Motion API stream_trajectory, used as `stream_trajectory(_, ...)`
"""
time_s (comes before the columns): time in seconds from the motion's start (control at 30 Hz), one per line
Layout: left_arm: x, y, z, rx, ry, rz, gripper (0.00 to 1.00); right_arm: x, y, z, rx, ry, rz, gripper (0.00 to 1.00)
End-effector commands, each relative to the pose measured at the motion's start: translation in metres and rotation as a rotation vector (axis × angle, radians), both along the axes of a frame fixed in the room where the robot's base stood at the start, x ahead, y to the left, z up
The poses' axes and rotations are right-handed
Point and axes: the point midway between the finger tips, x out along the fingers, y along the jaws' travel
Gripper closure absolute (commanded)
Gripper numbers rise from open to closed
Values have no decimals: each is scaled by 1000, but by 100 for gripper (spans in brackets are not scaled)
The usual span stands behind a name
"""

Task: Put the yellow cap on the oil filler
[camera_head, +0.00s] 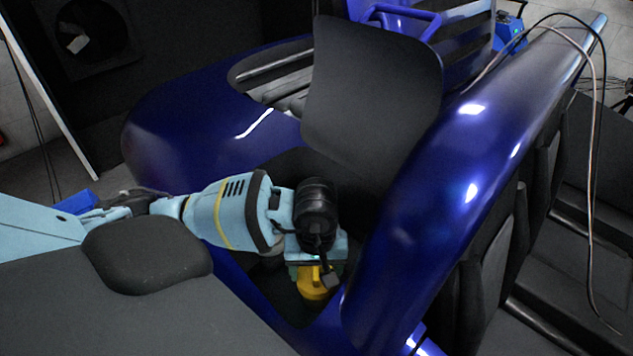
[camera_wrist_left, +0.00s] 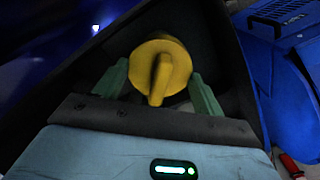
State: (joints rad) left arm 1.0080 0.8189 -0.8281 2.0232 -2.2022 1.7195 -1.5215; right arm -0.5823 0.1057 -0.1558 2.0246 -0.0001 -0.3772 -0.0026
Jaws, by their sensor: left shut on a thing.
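The yellow cap (camera_head: 313,285) is in the dark recess between the blue body panels, at lower centre of the head view. My left gripper (camera_head: 316,272) reaches in from the left and is shut on it. In the left wrist view the round yellow cap (camera_wrist_left: 160,62), with a raised grip bar, sits between the green fingers of the left gripper (camera_wrist_left: 158,88). The oil filler cannot be made out; the cap and gripper may hide it. I cannot tell whether the cap touches anything below. My right gripper is not in view.
Glossy blue bodywork (camera_head: 455,180) rises close to the right of the gripper. A dark upright panel (camera_head: 370,90) stands behind it. Cables (camera_head: 592,150) hang over the blue body at right. In the left wrist view a blue case (camera_wrist_left: 290,60) is at the right.

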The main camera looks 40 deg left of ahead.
Motion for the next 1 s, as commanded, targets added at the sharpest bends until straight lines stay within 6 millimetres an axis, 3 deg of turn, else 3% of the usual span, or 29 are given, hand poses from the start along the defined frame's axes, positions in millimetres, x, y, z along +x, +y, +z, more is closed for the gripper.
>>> stream_trajectory(0.17, 0, 0, -4, 0, 0, 0, 53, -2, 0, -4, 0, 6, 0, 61)
stream_trajectory(0.2, 0, 0, -3, 0, 0, 0, 26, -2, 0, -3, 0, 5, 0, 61)
stream_trajectory(0.27, 0, 0, -3, 1, -1, 0, 21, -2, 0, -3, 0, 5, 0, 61)
stream_trajectory(0.57, 0, 0, -1, 1, -1, 0, 21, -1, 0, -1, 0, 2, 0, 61)
stream_trajectory(1.0, 1, 0, 30, 0, -4, 0, 21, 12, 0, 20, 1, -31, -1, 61)
